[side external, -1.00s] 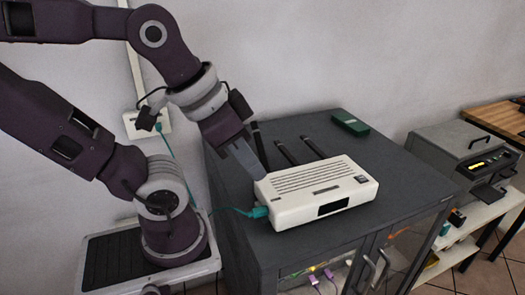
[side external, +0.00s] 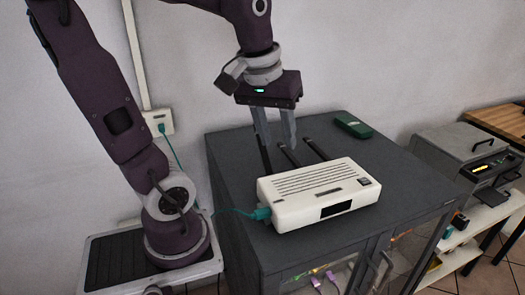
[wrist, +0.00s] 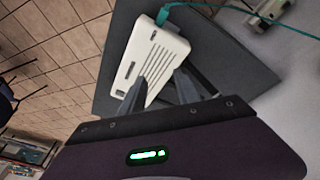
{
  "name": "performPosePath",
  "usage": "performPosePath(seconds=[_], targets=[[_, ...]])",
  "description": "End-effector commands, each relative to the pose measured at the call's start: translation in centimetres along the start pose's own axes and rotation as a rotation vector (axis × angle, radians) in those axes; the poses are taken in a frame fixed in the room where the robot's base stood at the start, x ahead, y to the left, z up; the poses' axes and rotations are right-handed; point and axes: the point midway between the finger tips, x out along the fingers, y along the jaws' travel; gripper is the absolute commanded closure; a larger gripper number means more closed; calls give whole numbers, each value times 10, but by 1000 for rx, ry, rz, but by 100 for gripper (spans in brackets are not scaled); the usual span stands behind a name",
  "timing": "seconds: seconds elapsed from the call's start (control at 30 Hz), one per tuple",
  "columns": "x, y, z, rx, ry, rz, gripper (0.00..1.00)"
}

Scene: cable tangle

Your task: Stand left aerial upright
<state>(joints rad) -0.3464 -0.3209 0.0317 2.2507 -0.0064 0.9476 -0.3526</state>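The white router (side external: 318,190) sits on the dark cabinet top, and it also shows in the wrist view (wrist: 150,55). The dark left aerial (side external: 266,160) rises from its rear left; its upper part is hidden by a finger, so I cannot tell its full tilt. The middle aerial (side external: 289,155) and right aerial (side external: 317,149) lean back behind the router. My gripper (side external: 280,148) is open, fingers pointing down, above the router's rear left by the left aerial. In the wrist view my gripper (wrist: 168,80) shows both fingers apart, with nothing clearly between them.
A teal cable (side external: 240,211) plugs into the router's left side and runs towards the wall socket (side external: 158,122). A dark green box (side external: 351,125) lies at the cabinet's back. The cabinet top (side external: 395,165) is clear right of the router. A grey machine (side external: 455,150) stands farther right.

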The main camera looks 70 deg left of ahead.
Motion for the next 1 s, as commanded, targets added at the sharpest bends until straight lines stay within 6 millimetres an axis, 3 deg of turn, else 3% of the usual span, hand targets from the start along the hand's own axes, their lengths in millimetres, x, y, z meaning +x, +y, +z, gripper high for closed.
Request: performPosePath(seconds=[0.03, 0.1, 0.2, 0.27, 0.7, 1.0], targets=[[16, -17, -29, -189, -53, -50, 62], [37, -45, -63, -444, -108, -110, 62], [61, -81, -91, -702, -159, -171, 62], [69, -94, -98, -784, -174, -190, 62], [134, -108, -86, -836, -187, -203, 62], [142, -109, -84, -834, -183, -201, 62]])
